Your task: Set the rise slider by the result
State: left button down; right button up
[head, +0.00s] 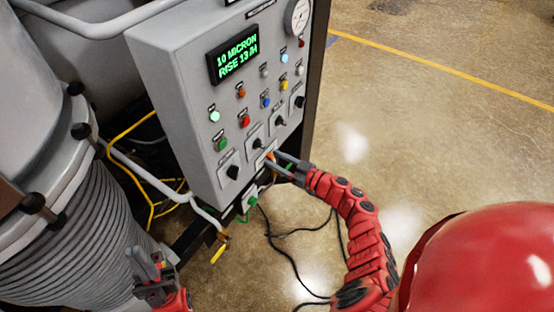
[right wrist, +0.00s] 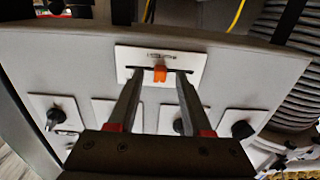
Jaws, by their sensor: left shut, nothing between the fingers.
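The rise slider's orange knob (right wrist: 160,73) sits near the middle of a slot in a white plate (right wrist: 190,58) low on the grey panel. In the head view the orange knob (head: 271,157) is small and partly hidden by my right gripper (head: 279,161). In the right wrist view my right gripper (right wrist: 157,77) is open, one finger on each side of the knob with gaps visible. The green display (head: 233,54) reads "10 MICRON" and "RISE 13", with the last characters unclear. My left gripper (head: 148,264) is shut and empty at the lower left, away from the panel.
Several black knobs (head: 232,172) on plates line the panel near the slider. Coloured buttons (head: 245,121) and a round gauge (head: 298,17) are higher up. A ribbed grey bellows (head: 75,235) stands at left. Cables (head: 273,240) lie on the floor, which is open at right.

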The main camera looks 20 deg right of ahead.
grip_shut()
dwell(1.3)
